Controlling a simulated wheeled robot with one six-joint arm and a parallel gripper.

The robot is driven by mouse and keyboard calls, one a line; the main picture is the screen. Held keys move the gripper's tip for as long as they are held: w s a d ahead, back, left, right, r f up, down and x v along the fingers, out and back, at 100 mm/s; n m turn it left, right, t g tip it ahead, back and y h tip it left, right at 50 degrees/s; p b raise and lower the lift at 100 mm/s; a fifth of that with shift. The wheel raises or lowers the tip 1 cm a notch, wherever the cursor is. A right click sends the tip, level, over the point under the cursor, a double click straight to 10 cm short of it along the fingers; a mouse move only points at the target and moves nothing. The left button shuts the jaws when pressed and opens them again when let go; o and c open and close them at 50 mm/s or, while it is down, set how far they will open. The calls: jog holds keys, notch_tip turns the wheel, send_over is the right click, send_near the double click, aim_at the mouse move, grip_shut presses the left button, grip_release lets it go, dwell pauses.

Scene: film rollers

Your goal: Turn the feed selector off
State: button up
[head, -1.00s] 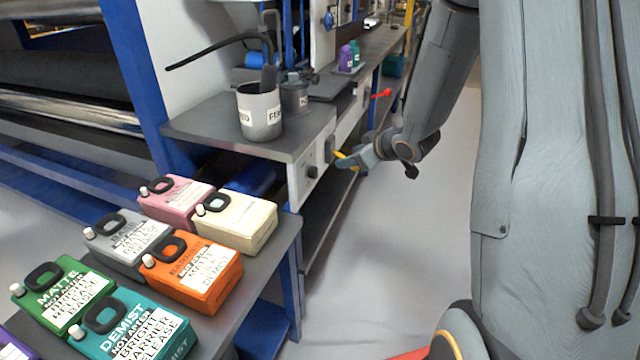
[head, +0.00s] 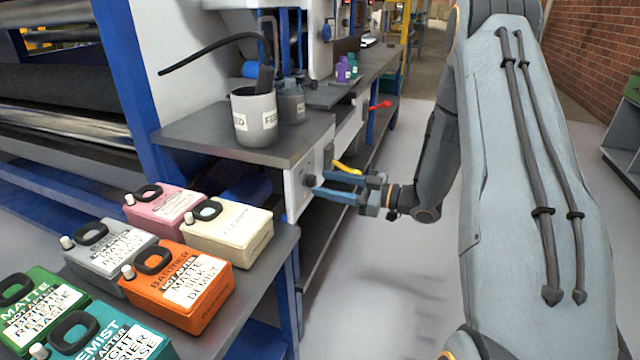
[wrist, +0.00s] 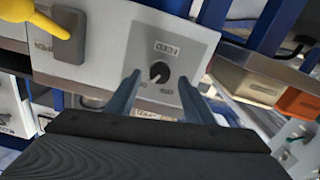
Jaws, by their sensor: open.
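The feed selector (wrist: 159,72) is a small round black knob with a light pointer mark, on a white panel with a label above it and small markings below. It also shows in the head view (head: 309,180), at the panel's front face under the grey counter. My gripper (wrist: 158,80) is open, its two blue-grey fingers on either side of the knob in the wrist view. In the head view my gripper (head: 322,186) reaches level toward the panel with its fingertips close to the knob. I cannot tell whether the fingers touch it.
A yellow lever (head: 347,168) sits just beside the knob; in the wrist view it has a grey base plate (wrist: 68,35). A red handle (head: 380,105) juts out farther along. Labelled jugs, such as the orange one (head: 178,284), stand on a lower shelf. A grey cup (head: 254,118) stands above.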

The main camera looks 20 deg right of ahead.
aim_at(312, 181)
jog(key=shift+x, duration=1.35)
jog(key=c, duration=1.1)
jog(key=shift+o, duration=0.3)
jog(key=shift+n, duration=0.3)
jog(key=n, duration=0.5)
jog(key=shift+s+n+p, duration=0.1)
jog(key=shift+n+p, duration=0.2)
jog(key=shift+p, duration=0.05)
jog(key=n, duration=0.5)
jog(key=shift+n, duration=0.3)
